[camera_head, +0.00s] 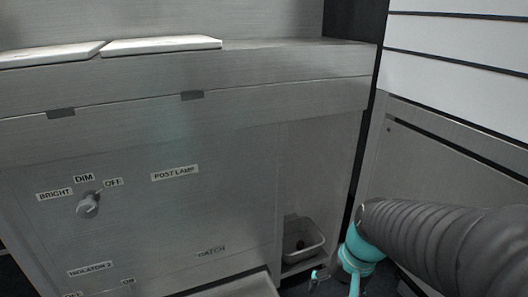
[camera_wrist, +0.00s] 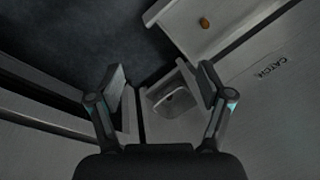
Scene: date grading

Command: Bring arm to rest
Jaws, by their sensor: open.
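My gripper (camera_wrist: 161,82) is open in the wrist view, with its two fingers spread wide and nothing between their tips. In the head view my gripper (camera_head: 335,284) shows only in part at the bottom edge, low in front of the cabinet. My grey ribbed arm reaches in from the lower right corner there. Beyond the fingers in the wrist view is a small open bin (camera_wrist: 174,101). The same bin (camera_head: 303,251) stands in a recess low in the cabinet, left of my gripper, with something dark in it.
The cabinet front (camera_head: 150,215) carries a lamp knob (camera_head: 88,204) near the "OFF" and "DIM" labels. A ledge (camera_head: 240,288) juts out at the bottom; in the wrist view a small orange-brown piece (camera_wrist: 204,22) lies on a pale tray (camera_wrist: 190,40). A panelled wall (camera_head: 450,155) stands close at right.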

